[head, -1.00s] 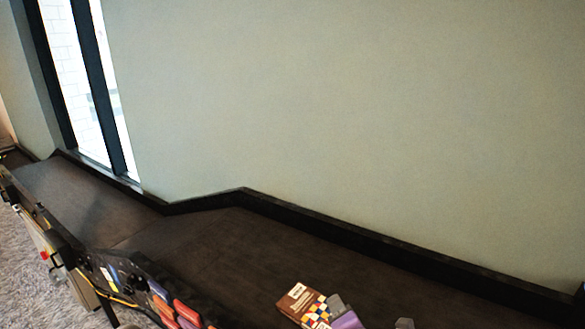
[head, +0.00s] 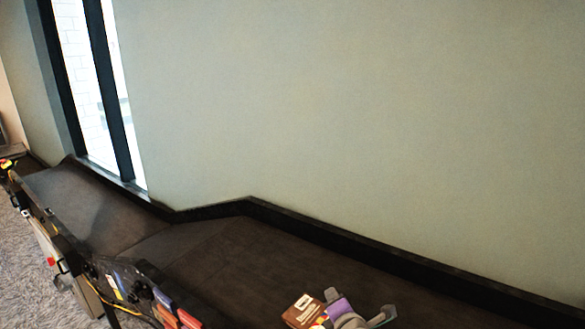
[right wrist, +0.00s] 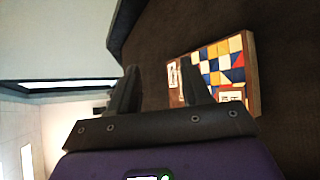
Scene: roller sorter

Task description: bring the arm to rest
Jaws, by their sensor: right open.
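My right gripper (head: 358,312), with purple and grey parts, shows at the bottom edge of the head view, over the dark conveyor (head: 235,262). In the right wrist view its two dark fingers (right wrist: 160,68) stand apart with nothing between them. A brown box with a coloured checker pattern (right wrist: 222,75) lies on the dark surface beyond and to the right of the fingers. The box (head: 302,312) also shows left of the gripper in the head view, partly hidden by it. My left gripper is not in view.
A raised black rail (head: 330,232) runs along the wall side of the conveyor. The near side has a frame with red and blue pieces (head: 178,314) and a red button (head: 51,261). The belt left of the box is bare.

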